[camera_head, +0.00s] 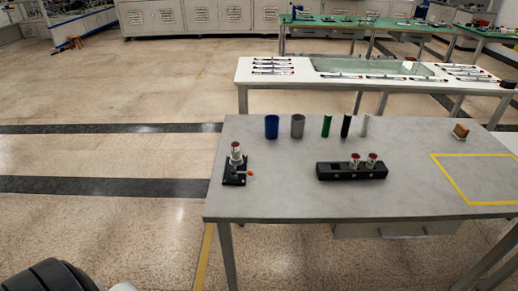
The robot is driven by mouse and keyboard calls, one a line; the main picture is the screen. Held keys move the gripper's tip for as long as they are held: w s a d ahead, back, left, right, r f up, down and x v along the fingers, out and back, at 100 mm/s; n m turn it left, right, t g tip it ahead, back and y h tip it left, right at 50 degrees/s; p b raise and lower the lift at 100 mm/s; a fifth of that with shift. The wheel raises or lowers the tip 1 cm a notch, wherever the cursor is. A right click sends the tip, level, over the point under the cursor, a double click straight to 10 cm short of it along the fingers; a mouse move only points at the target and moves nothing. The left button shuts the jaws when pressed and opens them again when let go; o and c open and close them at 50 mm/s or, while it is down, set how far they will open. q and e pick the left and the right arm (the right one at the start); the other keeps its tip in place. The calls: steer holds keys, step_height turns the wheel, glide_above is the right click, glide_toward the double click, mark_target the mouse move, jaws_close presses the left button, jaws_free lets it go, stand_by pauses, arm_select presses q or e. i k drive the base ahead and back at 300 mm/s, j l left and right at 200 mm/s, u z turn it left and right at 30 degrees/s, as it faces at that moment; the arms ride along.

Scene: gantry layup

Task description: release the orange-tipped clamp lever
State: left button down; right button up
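The clamp lever's orange tip (250,172) shows at the right side of a small black clamp fixture (234,180) on the left end of the grey table. A silver cylindrical part with a reddish top (236,154) stands upright in the fixture. The lever itself is too small to make out, so I cannot tell its exact position.
On the grey table (290,204) stand a blue cup (271,127), a grey cup (297,126), several slim cylinders and a black block (352,172) holding two silver parts. A yellow-taped square (452,184) is at the right. The front left tabletop is clear.

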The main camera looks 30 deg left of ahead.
mark_target(234, 172)
steer(key=i+j, duration=0.1)
steer(key=j, duration=0.7)
steer(key=i+j+z, duration=0.1)
steer(key=j, duration=0.65)
